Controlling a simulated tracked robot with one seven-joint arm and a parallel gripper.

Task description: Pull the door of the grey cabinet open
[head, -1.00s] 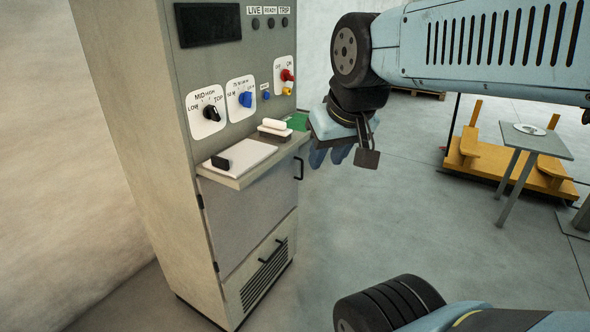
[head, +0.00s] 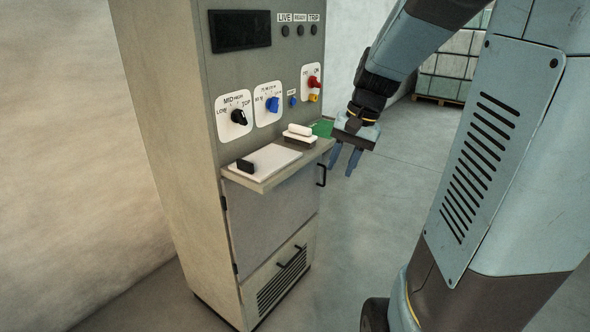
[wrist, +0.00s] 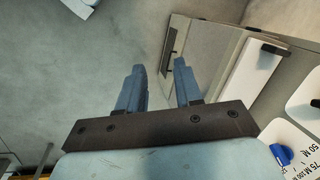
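The grey cabinet (head: 170,120) stands at the left in the head view. Its grey door (head: 270,215) sits below a small shelf and looks shut, with hinges on its left edge. A black upright handle (head: 321,175) is at the door's upper right edge. My gripper (head: 345,168) hangs just right of the handle, fingers pointing down, apart and empty. In the wrist view, my gripper (wrist: 160,82) shows two blue fingers with a gap between them. The cabinet front (wrist: 212,50) lies to their right there. The handle is not clearly seen in the wrist view.
The shelf (head: 262,184) juts out above the door and bears a white board with a black block and a white-handled block. Knobs fill the panel above. Open floor (head: 345,240) lies right of the cabinet.

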